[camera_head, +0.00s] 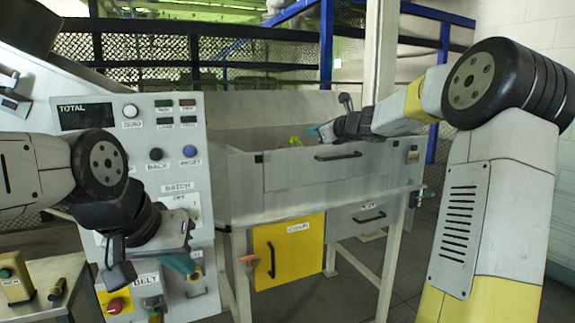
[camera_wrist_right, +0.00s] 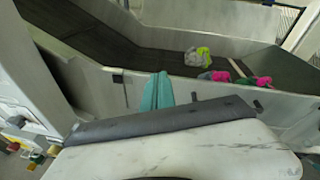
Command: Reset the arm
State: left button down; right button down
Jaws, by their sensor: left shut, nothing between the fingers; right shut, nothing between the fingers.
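My left gripper (camera_head: 180,263) hangs low at the left in the head view, in front of the control panel (camera_head: 165,165); its teal fingertips are together, with nothing seen between them. My right gripper (camera_head: 318,132) is at the front side of the grey metal bin (camera_head: 235,165), near its rim. In the right wrist view its teal fingers (camera_wrist_right: 157,92) are closed together and empty. Beyond them, a grey and yellow-green bundle (camera_wrist_right: 200,56) and pink items (camera_wrist_right: 214,76) lie in the trough, apart from the fingers. A yellow-green item (camera_head: 295,141) also shows in the bin in the head view.
A dark belt (camera_wrist_right: 110,45) runs along the trough. The bin has a yellow door (camera_head: 288,250) and a grey drawer (camera_head: 365,220) below. Blue railings (camera_head: 327,45) stand behind.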

jog(key=s+a+f+n+g, duration=0.25)
jog(key=s+a+n, duration=0.25)
jog(key=s+n, duration=0.45)
jog(key=s+a+f+n+g, duration=0.1)
jog(key=s+a+n+g, duration=0.25)
jog(key=s+n, duration=0.65)
jog(key=s+d+f+n+h, duration=0.1)
jog(key=s+d+f+n, duration=0.1)
jog(key=s, duration=0.6)
jog(key=s+d+f+n+g+h, duration=0.1)
jog(key=s+d+f+n+h, duration=0.1)
jog(key=s+f, duration=0.3)
jog(key=s+d+f+n+g+h, duration=0.1)
jog(key=s+d+f+n, duration=0.2)
jog(key=s, duration=0.8)
jog(key=shift+s+d+f+n+h, duration=0.2)
jog(key=shift+s+f+n+h, duration=0.2)
jog(key=shift+f+n, duration=0.3)
jog(key=shift+r, duration=0.1)
